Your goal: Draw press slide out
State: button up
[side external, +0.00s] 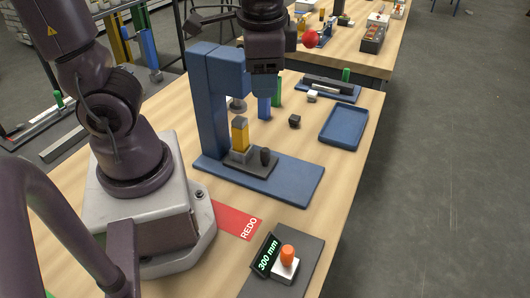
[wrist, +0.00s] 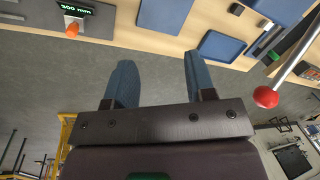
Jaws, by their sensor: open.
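The blue press (side external: 208,105) stands on its blue base plate (side external: 295,182) in the side view. The press slide (side external: 243,167) looks like a dark plate low at the press; it carries a grey block with a yellow block (side external: 240,134) upright on it, under the round press foot (side external: 237,104). A black knob (side external: 265,156) stands at the slide's right end. My gripper (wrist: 160,66) is open and empty, its two blue fingers apart in the wrist view. In the side view it hangs above the press area, clear of the knob. The slide is not visible in the wrist view.
A red ball handle on a rod (wrist: 265,97) is close at the wrist view's right. A blue tray (side external: 343,127), a small black cube (side external: 294,121) and a green block (side external: 277,92) lie behind. A 300 mm display (side external: 268,254), orange knob (side external: 287,254) and red REDO mark (side external: 237,222) are in front.

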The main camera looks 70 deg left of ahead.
jog(key=w+f+m+g+y, duration=0.2)
jog(key=f+m+g+y, duration=0.15)
jog(key=f, duration=0.35)
jog(key=w+f+m+g+y, duration=0.2)
jog(key=f+m+y, duration=0.15)
jog(key=f, duration=0.25)
jog(key=m+t+y, duration=0.5)
jog(key=m+y, duration=0.3)
jog(key=y, duration=0.1)
send_near(267, 156)
jog(key=a, duration=0.3)
jog(key=shift+w+a+g, duration=0.1)
jog(key=shift+a+g, duration=0.15)
jog(key=shift+a, duration=0.05)
jog(key=shift+a+f, duration=0.1)
jog(key=shift+a, duration=0.35)
jog(key=a, duration=0.6)
jog(key=shift+a, duration=0.35)
grip_shut()
